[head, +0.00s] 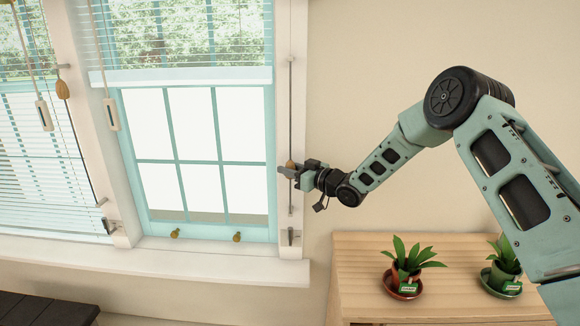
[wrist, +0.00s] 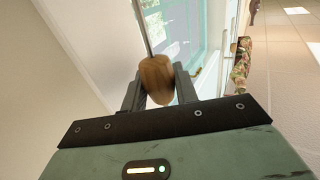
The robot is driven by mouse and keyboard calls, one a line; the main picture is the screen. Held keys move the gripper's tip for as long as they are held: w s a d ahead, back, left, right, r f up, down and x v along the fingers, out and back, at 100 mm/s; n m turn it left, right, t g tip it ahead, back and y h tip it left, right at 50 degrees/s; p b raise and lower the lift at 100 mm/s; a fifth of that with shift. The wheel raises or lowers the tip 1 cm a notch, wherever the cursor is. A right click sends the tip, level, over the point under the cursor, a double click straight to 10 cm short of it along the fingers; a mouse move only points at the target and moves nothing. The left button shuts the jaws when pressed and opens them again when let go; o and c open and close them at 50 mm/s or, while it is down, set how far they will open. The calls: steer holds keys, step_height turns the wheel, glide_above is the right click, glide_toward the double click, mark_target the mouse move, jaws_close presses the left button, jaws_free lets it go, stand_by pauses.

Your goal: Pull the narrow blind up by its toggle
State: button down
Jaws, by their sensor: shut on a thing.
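My gripper (head: 288,170) is at the right jamb of the near window and is shut on a wooden toggle (head: 291,164). In the wrist view, the brown toggle (wrist: 156,78) sits between the two dark fingers of my gripper (wrist: 158,92). A thin cord (head: 290,105) runs straight up from it along the jamb. The blind (head: 180,76) over this window is partly raised, with its pale bottom rail above the upper panes. Its slats cover only the top of the window. The toggle's far side is hidden by the fingers.
Another blind (head: 35,170) hangs low over the left window, with another wooden toggle (head: 62,89) and white pulls (head: 110,115) nearby. A wooden cabinet (head: 350,270) with two potted plants stands below my arm. A dark bench (head: 45,308) is at lower left.

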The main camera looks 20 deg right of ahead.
step_height(320, 180, down, 11)
steer(key=b, duration=0.7)
steer(key=shift+s+f, duration=0.1)
steer(key=shift+f, duration=0.15)
steer(key=c, duration=1.4)
jaws_free()
steer(key=shift+o, duration=0.2)
steer(key=shift+s+d, duration=0.1)
steer(key=shift+d, duration=0.05)
steer(key=b+v, duration=0.1)
steer(key=v, duration=1)
steer(key=shift+s+d+b, duration=0.25)
steer(key=shift+b, duration=0.1)
